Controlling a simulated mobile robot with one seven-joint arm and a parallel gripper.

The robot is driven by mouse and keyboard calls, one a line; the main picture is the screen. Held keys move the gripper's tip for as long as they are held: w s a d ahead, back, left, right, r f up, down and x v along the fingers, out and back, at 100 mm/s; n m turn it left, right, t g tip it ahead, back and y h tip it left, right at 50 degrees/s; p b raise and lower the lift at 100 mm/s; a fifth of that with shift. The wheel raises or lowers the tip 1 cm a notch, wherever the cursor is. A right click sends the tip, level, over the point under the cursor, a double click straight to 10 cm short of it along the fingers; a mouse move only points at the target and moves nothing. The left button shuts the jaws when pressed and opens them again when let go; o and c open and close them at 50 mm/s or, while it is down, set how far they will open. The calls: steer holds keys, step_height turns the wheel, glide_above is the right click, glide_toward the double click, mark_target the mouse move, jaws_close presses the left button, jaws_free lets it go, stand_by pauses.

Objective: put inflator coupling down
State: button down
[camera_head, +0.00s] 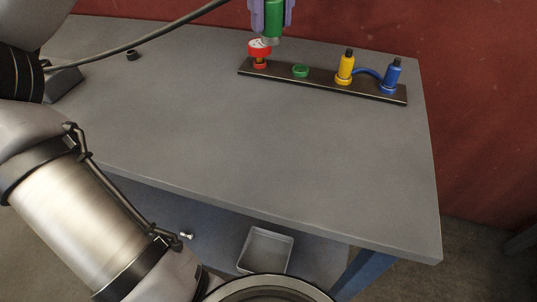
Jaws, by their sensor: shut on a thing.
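My gripper (272,12) is at the top edge of the picture, mostly cut off. A red gauge-like piece (259,48) stands at the rack's left end, close beside the coupling's lower end in the picture. A green ring (300,71) on the rack is empty.
A yellow fitting (346,66) and a blue fitting (391,76) stand on the rack, joined by a blue hose. The grey table (250,130) is clear in the middle. A tray (266,250) sits on a lower shelf.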

steer(key=shift+s+a+f, duration=0.15)
steer(key=shift+a+f, duration=0.15)
steer(key=shift+f+b, duration=0.3)
step_height(320, 180, down, 19)
steer(key=shift+f+b, duration=0.1)
steer(key=shift+b, duration=0.6)
steer(key=shift+f, duration=0.15)
steer(key=shift+f, duration=0.15)
steer(key=c, duration=1.1)
jaws_free()
step_height(320, 180, up, 13)
steer(key=shift+f+p, duration=0.2)
steer(key=shift+p, duration=0.15)
